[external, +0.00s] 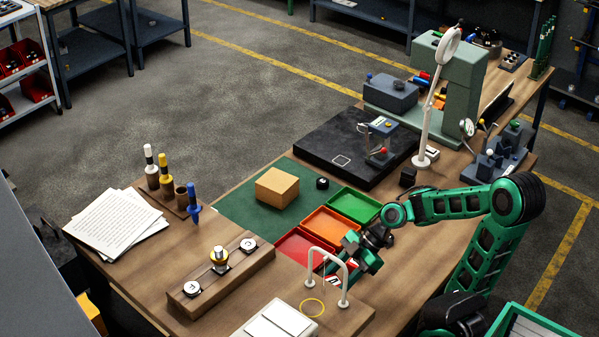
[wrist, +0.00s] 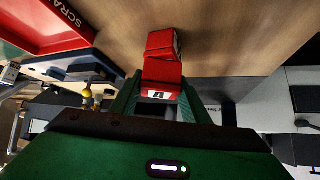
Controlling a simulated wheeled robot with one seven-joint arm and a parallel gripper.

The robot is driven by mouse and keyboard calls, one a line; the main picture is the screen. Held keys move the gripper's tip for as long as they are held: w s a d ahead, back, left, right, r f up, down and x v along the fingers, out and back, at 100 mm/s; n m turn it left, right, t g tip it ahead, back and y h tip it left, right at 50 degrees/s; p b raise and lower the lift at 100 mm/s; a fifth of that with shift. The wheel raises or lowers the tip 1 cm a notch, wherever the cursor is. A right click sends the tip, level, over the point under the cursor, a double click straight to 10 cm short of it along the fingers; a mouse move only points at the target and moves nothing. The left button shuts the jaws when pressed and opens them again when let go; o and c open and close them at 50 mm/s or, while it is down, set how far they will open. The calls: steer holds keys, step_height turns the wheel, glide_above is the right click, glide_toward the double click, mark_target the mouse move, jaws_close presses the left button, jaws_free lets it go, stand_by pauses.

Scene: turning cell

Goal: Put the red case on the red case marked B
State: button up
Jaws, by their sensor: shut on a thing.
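My gripper (wrist: 160,100) is shut on a red case (wrist: 161,74) with a white label, which sits between its two green fingers. Another red case (wrist: 161,41) lies just beyond it in line in the wrist view, with a pale mark on its right side. I cannot read the letters surely, nor tell whether the two cases touch. In the external view my gripper (external: 347,268) is low over the bench, behind the white arch. A small red and white patch of case (external: 336,282) shows beside it, partly hidden.
The white arch (external: 311,262) stands close in front of my gripper, with a yellow ring (external: 312,307) near its foot. Red (external: 297,250), orange (external: 331,222) and green (external: 355,205) trays lie just behind. A wooden block with round pieces (external: 222,278) is at left.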

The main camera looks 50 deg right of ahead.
steer(key=o, duration=1.3)
steer(key=shift+c, duration=0.2)
steer(key=shift+r, duration=0.15)
steer(key=v, duration=1.2)
steer(key=s+d+f+m+h, duration=0.1)
steer(key=f+m, duration=0.1)
steer(key=m, duration=0.1)
steer(key=s+d+f+m+h, duration=0.1)
steer(key=d+f+m, duration=0.1)
steer(key=f+m, duration=0.1)
steer(key=s+d+f+m+g+h, duration=0.1)
steer(key=d+f+m, duration=0.1)
steer(key=m, duration=0.1)
steer(key=shift+f+h, duration=0.15)
steer(key=shift+h, duration=0.25)
steer(key=s+d+f+m+g+h, duration=0.1)
steer(key=s+d+m, duration=0.1)
steer(key=m, duration=0.1)
steer(key=s+d+f+m+h, duration=0.1)
steer(key=s+d+m, duration=0.1)
steer(key=s+m, duration=0.1)
steer(key=s+d+f+m+g+h, duration=0.1)
steer(key=s+d+f+m+h, duration=0.1)
steer(key=m, duration=0.2)
steer(key=shift+s+d+g, duration=0.3)
steer(key=shift+s+d, duration=0.05)
steer(key=shift+d, duration=0.05)
steer(key=shift+s+d+m, duration=0.15)
steer(key=shift+s+m, duration=0.05)
steer(key=shift+m, duration=0.2)
